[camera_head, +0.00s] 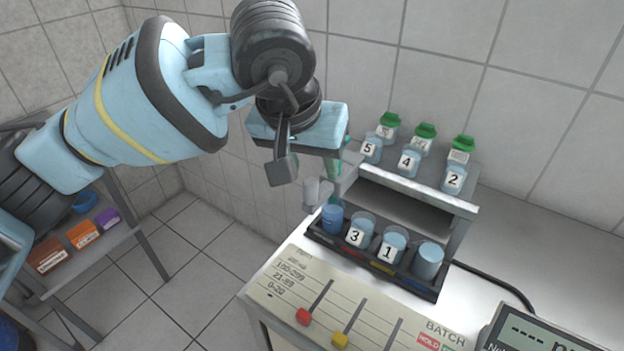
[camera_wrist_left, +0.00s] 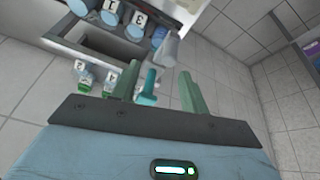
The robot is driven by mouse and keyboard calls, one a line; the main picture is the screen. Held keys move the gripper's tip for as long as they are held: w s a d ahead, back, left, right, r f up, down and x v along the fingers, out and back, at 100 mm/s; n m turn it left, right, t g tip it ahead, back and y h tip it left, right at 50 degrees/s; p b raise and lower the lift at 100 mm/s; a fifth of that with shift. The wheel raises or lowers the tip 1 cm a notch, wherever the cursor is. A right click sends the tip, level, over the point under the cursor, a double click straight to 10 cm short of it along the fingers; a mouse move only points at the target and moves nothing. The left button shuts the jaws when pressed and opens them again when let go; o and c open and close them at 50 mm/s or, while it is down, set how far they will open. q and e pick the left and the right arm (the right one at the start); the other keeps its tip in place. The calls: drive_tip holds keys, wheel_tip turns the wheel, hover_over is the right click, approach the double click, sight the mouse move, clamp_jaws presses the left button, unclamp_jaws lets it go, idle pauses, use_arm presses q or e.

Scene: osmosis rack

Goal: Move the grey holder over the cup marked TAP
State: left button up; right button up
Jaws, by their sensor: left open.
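The grey holder (camera_head: 312,191) is a small light-grey piece beside the left end of the rack; it also shows in the left wrist view (camera_wrist_left: 170,48). My left gripper (camera_head: 335,190) is open, close to the holder, with its green fingers pointing down. In the wrist view a teal piece (camera_wrist_left: 147,88) shows between the fingers; I cannot tell whether it belongs to the holder. No TAP mark is readable. A plain blue cup (camera_head: 333,219) stands at the tray's left end, just below the gripper, and an unlabelled pale-blue cup (camera_head: 428,261) at its right end. My right gripper is not in view.
Cups marked 3 (camera_head: 361,230) and 1 (camera_head: 390,246) stand in the dark tray (camera_head: 325,238). The upper shelf (camera_head: 415,187) holds cups 5, 4 and 2, with green-lidded containers behind. A sliding-marker board (camera_head: 300,270) lies in front, a display (camera_head: 530,335) at lower right.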

sight(310, 182)
use_arm(q)
drive_tip(key=shift+t+y, duration=0.3)
drive_tip(key=shift+a+x, duration=0.25)
drive_tip(key=shift+x, duration=1.65)
drive_tip(key=shift+a+x, duration=0.2)
drive_tip(key=shift+x, duration=1.7)
drive_tip(key=shift+w, duration=0.2)
drive_tip(key=shift+c, duration=0.5)
clamp_jaws()
